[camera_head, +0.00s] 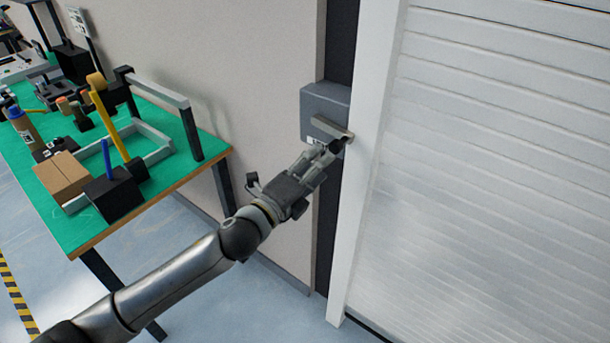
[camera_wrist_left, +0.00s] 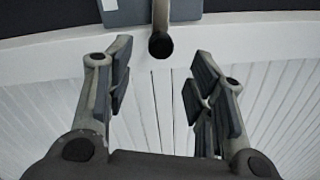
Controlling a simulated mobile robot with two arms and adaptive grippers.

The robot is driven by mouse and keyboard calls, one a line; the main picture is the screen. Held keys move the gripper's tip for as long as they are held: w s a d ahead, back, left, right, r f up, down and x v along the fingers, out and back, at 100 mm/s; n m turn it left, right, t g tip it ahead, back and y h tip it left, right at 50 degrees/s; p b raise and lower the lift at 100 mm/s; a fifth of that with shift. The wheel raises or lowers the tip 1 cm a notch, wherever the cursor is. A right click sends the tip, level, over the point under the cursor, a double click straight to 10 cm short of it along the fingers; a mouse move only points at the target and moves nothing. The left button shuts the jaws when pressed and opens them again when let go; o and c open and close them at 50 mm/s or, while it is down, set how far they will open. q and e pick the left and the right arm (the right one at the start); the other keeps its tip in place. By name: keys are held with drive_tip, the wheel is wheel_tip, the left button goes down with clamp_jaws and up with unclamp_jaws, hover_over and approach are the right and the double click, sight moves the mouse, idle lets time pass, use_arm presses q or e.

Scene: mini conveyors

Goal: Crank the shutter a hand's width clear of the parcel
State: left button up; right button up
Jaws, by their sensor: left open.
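The white slatted shutter (camera_head: 490,170) fills the right of the head view; most of its lower edge is out of frame. A grey crank box (camera_head: 322,101) is on the wall left of the shutter's white post, with a crank arm (camera_head: 331,127) ending in a dark knob. My left gripper (camera_head: 327,152) is at the knob, fingers pointing to it. In the left wrist view the gripper (camera_wrist_left: 160,62) is open, and the dark knob (camera_wrist_left: 160,46) shows between and just beyond the fingertips; contact is not evident. No parcel shows at the shutter. My right gripper is out of view.
A green-topped workbench (camera_head: 85,240) stands at the left with a cardboard box (camera_head: 62,177), a dark holder (camera_head: 113,194) and several tools. The white post (camera_head: 365,170) stands close right of my gripper. Open blue floor (camera_head: 215,305) shows below.

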use_arm(q)
drive_tip(key=shift+v, duration=1.9)
